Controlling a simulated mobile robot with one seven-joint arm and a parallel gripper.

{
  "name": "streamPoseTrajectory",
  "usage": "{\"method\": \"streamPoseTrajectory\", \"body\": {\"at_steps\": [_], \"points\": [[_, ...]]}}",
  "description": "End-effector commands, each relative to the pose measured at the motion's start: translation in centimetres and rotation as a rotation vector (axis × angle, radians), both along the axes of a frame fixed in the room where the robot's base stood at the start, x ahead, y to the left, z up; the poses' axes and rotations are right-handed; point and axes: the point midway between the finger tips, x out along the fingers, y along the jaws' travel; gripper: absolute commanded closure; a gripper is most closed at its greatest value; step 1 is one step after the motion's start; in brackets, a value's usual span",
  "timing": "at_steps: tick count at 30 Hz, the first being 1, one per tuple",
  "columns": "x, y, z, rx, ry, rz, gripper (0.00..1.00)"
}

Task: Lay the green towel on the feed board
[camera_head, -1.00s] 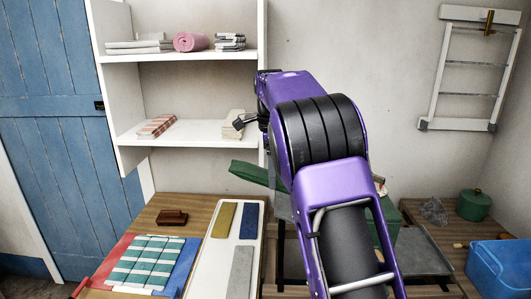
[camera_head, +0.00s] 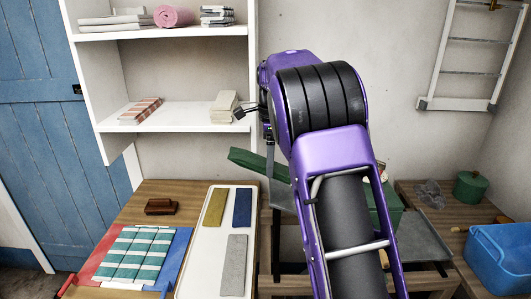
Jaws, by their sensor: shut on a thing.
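A dark green flat strip (camera_head: 252,160), which looks like the folded green towel, sticks out to the left of my arm, slightly tilted and above the table. My gripper (camera_head: 269,150) points down at its right part and appears shut on it. The fingertips are mostly hidden, and my arm covers the towel's right end. A grey board (camera_head: 425,245) shows to the right of my arm, beside a green box-like body (camera_head: 388,203). Another grey panel (camera_head: 281,193) shows behind the towel. I cannot tell which of these is the feed board.
A white tray (camera_head: 197,275) with three coloured strips lies left of my arm. A checked green-white cloth (camera_head: 136,256) and brown block (camera_head: 161,206) are further left. White shelves (camera_head: 175,140) hold cloths. A green pot (camera_head: 470,186) and blue tub (camera_head: 498,258) stand right.

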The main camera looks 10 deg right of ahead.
Motion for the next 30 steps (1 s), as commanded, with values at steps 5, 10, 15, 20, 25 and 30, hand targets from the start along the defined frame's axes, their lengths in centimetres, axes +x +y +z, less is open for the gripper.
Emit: {"method": "streamPoseTrajectory", "body": {"at_steps": [5,10,15,20,25,30], "points": [[-0.1,-0.8,-2.1,0.001,-0.002,-0.001,0.98],[-0.3,-1.6,-3.1,0.000,-0.002,-0.002,0.98],[-0.6,-3.1,-3.8,0.000,-0.002,-0.002,0.98],[-0.9,-4.4,-4.7,0.000,-0.001,-0.002,0.98],[-1.1,-5.8,-5.7,0.000,-0.002,-0.002,0.98],[-1.3,-6.9,-6.4,0.000,-0.001,-0.001,0.98]]}}
